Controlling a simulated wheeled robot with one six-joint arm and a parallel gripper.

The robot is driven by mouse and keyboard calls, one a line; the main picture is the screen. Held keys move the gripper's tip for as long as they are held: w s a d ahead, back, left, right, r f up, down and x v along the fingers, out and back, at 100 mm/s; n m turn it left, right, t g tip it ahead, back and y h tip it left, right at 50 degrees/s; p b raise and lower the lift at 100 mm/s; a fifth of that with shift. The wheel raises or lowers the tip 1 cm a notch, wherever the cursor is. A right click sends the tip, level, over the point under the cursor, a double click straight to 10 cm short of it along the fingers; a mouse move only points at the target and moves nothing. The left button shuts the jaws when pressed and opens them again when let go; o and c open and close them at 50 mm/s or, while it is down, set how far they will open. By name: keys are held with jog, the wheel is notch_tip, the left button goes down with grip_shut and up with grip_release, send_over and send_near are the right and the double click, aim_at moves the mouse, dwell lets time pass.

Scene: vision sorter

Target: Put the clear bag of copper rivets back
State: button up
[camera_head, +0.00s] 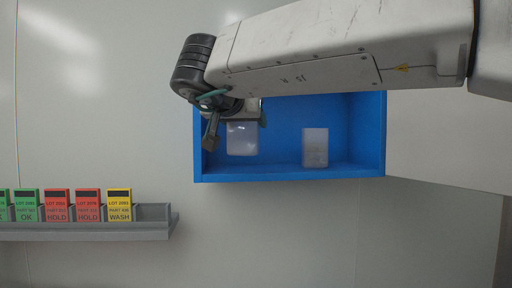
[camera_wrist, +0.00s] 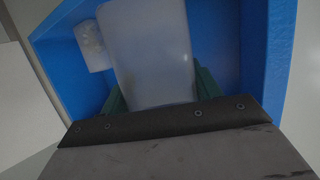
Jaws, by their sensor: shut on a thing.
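My gripper (camera_head: 238,116) is shut on a pale, translucent bag (camera_head: 242,139), with one green finger on each side of it in the wrist view (camera_wrist: 160,92). The held bag (camera_wrist: 150,45) looks frosted and I cannot make out copper rivets in it. It hangs in front of or within the left part of an open blue box (camera_head: 290,177) on the wall; I cannot tell whether it touches the box floor. A second translucent bag (camera_head: 315,148) stands upright on the box floor to the right, with greyish contents. It also shows in the wrist view (camera_wrist: 92,46).
My arm crosses the top of the blue box and hides its upper edge. A grey rack (camera_head: 150,226) at lower left holds several green, red and yellow lot cards (camera_head: 57,205). The box floor between the two bags is clear.

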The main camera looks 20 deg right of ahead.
jog(key=shift+s+f+x, duration=0.1)
jog(key=shift+f+x, duration=0.1)
jog(key=shift+x, duration=1.75)
jog(key=shift+s+f+x, duration=0.1)
jog(key=shift+f+x, duration=0.1)
jog(key=shift+x, duration=1.8)
jog(key=shift+s+f+x, duration=0.1)
jog(key=shift+f+x, duration=0.05)
jog(key=shift+x, duration=1.8)
jog(key=shift+d, duration=0.15)
jog(key=o, duration=1.2)
jog(key=shift+f, duration=0.15)
jog(key=shift+c, duration=0.2)
jog(key=v, duration=1.2)
jog(key=shift+r, duration=0.2)
